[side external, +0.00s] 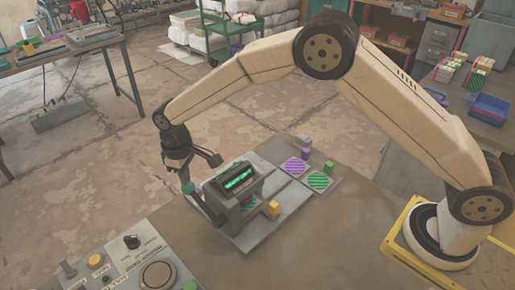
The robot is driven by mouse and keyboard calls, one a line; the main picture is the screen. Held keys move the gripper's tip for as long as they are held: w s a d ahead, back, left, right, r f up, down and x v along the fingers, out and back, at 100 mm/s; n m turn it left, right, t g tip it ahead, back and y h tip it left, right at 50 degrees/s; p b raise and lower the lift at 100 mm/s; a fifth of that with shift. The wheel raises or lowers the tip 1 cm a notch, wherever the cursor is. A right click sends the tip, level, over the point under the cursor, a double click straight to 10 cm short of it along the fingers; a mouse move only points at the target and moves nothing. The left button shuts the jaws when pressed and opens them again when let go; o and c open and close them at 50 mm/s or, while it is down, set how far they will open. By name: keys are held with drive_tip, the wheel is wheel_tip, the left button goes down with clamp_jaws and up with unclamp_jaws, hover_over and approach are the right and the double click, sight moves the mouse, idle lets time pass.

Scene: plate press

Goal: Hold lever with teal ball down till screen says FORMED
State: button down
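The press (250,205) is a grey block on a plate on the bench, with a dark tilted screen (238,179) on top. The screen shows bright green writing, too small for me to read surely. A grey lever (205,206) runs along the left side of the press, slanting up to a teal ball (188,188) at its end. My gripper (189,178) is right above the ball and appears to touch it; contact is not clear. Its dark fingers are small and partly overlap, so I cannot tell whether they are open or shut.
A purple striped pad (296,166) and a green striped pad (319,181) lie right of the press, with small blocks near them. A yellow block (272,208) sits at its front. A control panel (125,262) with knobs stands at lower left. Bare bench lies in front.

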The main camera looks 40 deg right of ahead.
sight(186, 187)
drive_tip(key=shift+w+f, duration=0.2)
drive_tip(key=shift+f, duration=0.4)
drive_tip(key=shift+w+f, duration=0.2)
drive_tip(key=shift+f, duration=0.4)
idle(1.0)
drive_tip(key=shift+f, duration=1.15)
idle(3.3)
